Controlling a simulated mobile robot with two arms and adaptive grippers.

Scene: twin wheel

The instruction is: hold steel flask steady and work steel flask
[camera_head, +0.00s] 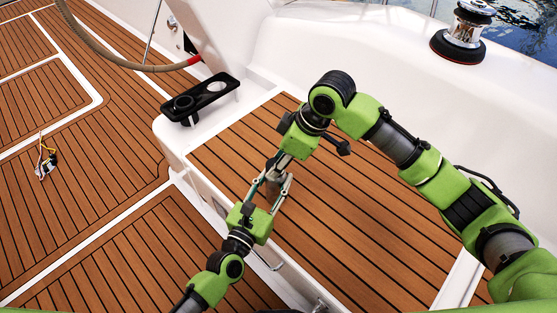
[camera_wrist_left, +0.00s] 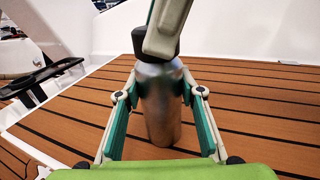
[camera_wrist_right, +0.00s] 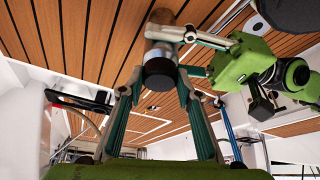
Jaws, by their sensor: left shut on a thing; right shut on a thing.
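The steel flask (camera_head: 272,190) stands upright on the slatted wooden seat; in the left wrist view (camera_wrist_left: 163,115) it is a brushed metal cylinder. Its black cap (camera_wrist_right: 159,74) shows in the right wrist view. My left gripper (camera_head: 266,186) is shut on the flask's body, one finger on each side. My right gripper (camera_head: 278,169) comes down from above and is shut on the flask at its cap. One right finger hides part of the cap in the left wrist view. In the head view the two grippers hide much of the flask.
A black holder with round recesses (camera_head: 200,98) is fixed beyond the seat's left corner. A small item with coloured wires (camera_head: 45,164) lies on the deck at left. A steering wheel rim (camera_head: 130,66) is at the upper left and a chrome winch (camera_head: 468,27) at the upper right.

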